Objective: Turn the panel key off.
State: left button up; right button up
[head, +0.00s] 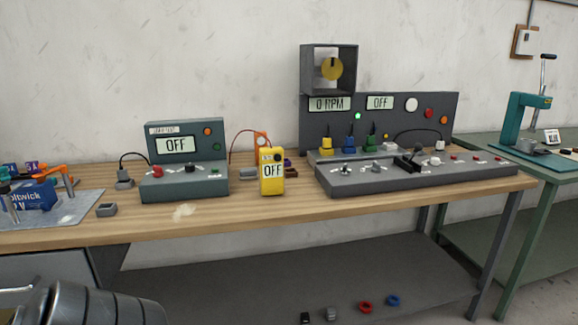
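The large grey control panel (478,168) stands on the right part of the wooden bench. Its upright back has a display reading "0 RPM" (328,104) and a display reading "OFF" (380,102). A small green lamp (358,115) glows below them. The sloped front carries a small switch (346,169) at its left, a second small control (373,166) and a black lever (408,161). These are too small to tell which is the key or how it is turned. Neither of my grippers is in view.
A grey tester (185,187) and a yellow meter (271,184), both reading "OFF", stand left of the panel. A blue battery box (35,196) is at the far left. Coloured plugs (326,145) stand on the panel. A teal press (522,125) is on the right table.

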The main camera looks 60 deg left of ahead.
aim_at(344, 172)
jog(key=u, duration=0.9)
jog(key=k, duration=0.2)
jog(key=u, duration=1.6)
jog(key=i, duration=1.15)
jog(key=z, duration=0.7)
jog(key=i, duration=0.6)
jog(key=z, duration=0.45)
